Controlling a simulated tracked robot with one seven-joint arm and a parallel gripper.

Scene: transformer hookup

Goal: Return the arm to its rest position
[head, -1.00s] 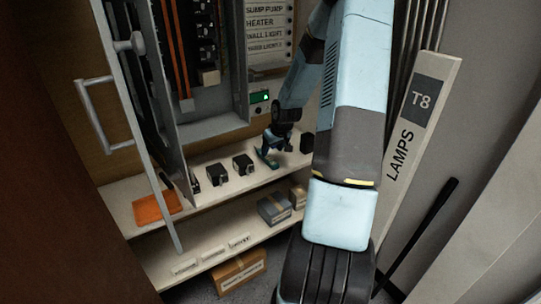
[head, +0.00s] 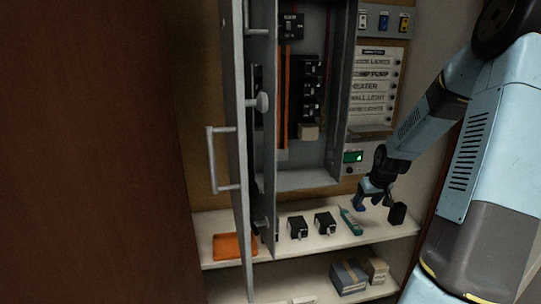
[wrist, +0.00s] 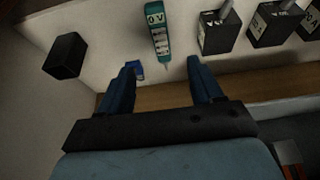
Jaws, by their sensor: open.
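My arm (head: 480,150) comes in from the right side of the head view, bent at an elbow near the top right corner. My gripper (head: 372,204) hangs over the right part of the upper shelf (head: 300,247). In the wrist view my gripper (wrist: 160,80) is open, with its two fingers apart and nothing between them. A teal tester (head: 350,221) lies on the shelf just left of the gripper. It also shows beyond the fingertips in the wrist view (wrist: 159,32), with "0 V" on its display.
Black breakers (head: 298,227) and an orange cloth-like item (head: 234,246) lie on the shelf. A small black block (head: 398,212) is right of the gripper. The open panel door (head: 236,130) with its handle stands at left. Boxes (head: 349,277) sit on the lower shelf.

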